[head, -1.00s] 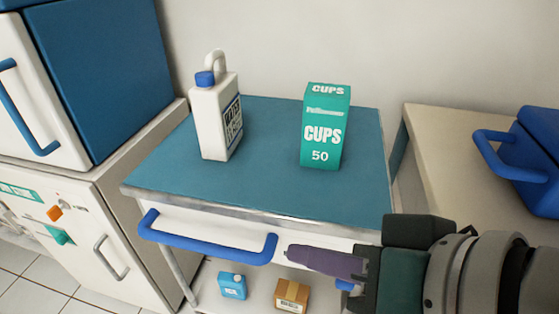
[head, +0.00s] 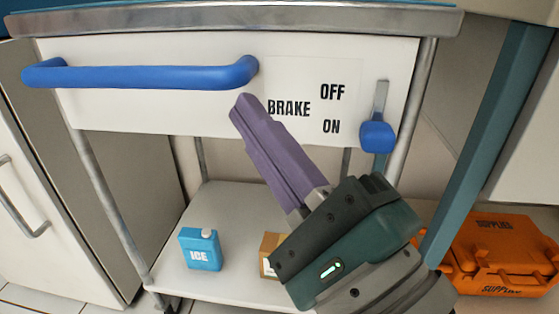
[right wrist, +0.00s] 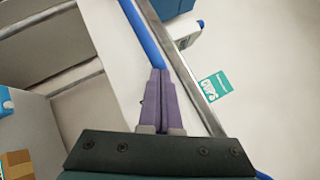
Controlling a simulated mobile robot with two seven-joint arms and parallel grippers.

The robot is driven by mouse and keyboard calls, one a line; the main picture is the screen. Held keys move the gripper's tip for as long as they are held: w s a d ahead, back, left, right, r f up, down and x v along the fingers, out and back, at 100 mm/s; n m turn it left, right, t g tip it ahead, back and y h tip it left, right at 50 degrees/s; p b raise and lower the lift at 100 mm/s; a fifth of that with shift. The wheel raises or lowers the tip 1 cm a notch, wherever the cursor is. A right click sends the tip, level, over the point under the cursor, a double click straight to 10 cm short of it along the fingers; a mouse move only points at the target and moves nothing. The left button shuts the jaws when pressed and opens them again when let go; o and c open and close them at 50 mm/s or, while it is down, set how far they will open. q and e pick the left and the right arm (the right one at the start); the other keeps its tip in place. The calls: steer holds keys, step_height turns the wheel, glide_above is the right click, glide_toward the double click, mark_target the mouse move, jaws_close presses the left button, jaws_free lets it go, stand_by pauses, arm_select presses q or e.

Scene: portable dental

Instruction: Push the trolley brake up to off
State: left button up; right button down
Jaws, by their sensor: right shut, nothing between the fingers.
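The trolley's white front panel (head: 180,105) carries the printed words BRAKE, OFF and ON. The brake lever (head: 378,134) is at the panel's right, a metal stem with a blue knob at its lower end, hanging down beside the word ON. My right gripper (head: 240,104) is shut and empty, its purple fingers in front of the panel, left of the word BRAKE and below the handle's right end. The lever is to the right of the fingers, apart from them. In the right wrist view the shut fingers (right wrist: 158,78) point along the panel. My left gripper is not in view.
A blue push handle (head: 150,72) runs along the panel's upper left, close to the fingertips. The lower shelf (head: 240,205) holds a blue ICE pack (head: 200,249) and a cardboard box (head: 270,250). An orange supplies case (head: 500,255) and a teal table leg (head: 490,140) are at the right.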

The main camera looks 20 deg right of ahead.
steer(key=s+d+f+m+h+b, duration=0.2)
steer(key=d+f+m+h+b, duration=0.1)
steer(key=f+m+h+b, duration=0.3)
steer(key=s+d+f+m+h+b, duration=0.2)
steer(key=f+m+h+b, duration=0.4)
steer(key=f+m+b, duration=0.1)
steer(key=s+d+f+m+t+h+b, duration=0.1)
steer(key=s+d+f+m+h+b, duration=0.2)
steer(key=f+m+h+b, duration=0.3)
steer(key=m+b, duration=0.1)
steer(key=m, duration=0.1)
steer(key=shift+d+f+m, duration=0.3)
steer(key=shift+d+f, duration=0.05)
steer(key=b, duration=0.1)
glide_toward(377, 137)
steer(key=w+d, duration=0.4)
steer(key=w, duration=0.1)
steer(key=shift+w+r, duration=0.1)
steer(key=shift+r, duration=0.75)
steer(key=shift+r, duration=0.1)
